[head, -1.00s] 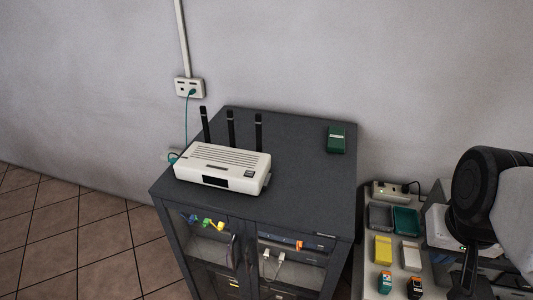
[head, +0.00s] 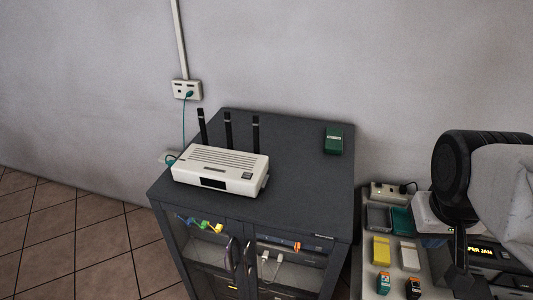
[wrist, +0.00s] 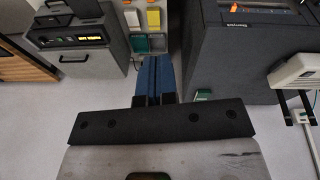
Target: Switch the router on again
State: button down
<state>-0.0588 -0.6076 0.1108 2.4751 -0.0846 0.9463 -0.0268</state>
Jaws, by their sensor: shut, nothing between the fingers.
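The white router (head: 220,168) with three black antennas stands on the dark grey cabinet (head: 300,175) in the head view. Its front display is dark. A teal cable runs from the wall socket (head: 187,90) down to a plug (head: 170,158) behind the router's left end. In the wrist view, part of the router (wrist: 298,72) shows at the right edge. My gripper (wrist: 152,75) has its two blue fingers pressed together, empty, away from the router. I cannot make out the fingers in the head view.
A green box (head: 334,140) lies on the cabinet's back right. Coloured cables (head: 205,224) hang at its front. A side table at the right holds trays (head: 378,217), several small boxes, a power strip (head: 385,190) and a machine whose display (head: 485,250) mentions a jam.

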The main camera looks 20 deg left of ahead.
jog(key=w+a+r+n+h, duration=0.2)
jog(key=w+a+n, duration=0.5)
jog(key=w, duration=0.3)
jog(key=n+t+h, duration=0.1)
jog(key=n+t, duration=0.5)
jog(key=n, duration=0.8)
send_over(248, 176)
notch_tip(248, 176, down, 2)
jog(key=shift+w, duration=0.1)
jog(key=shift+f, duration=0.2)
jog(key=shift+f, duration=4.2)
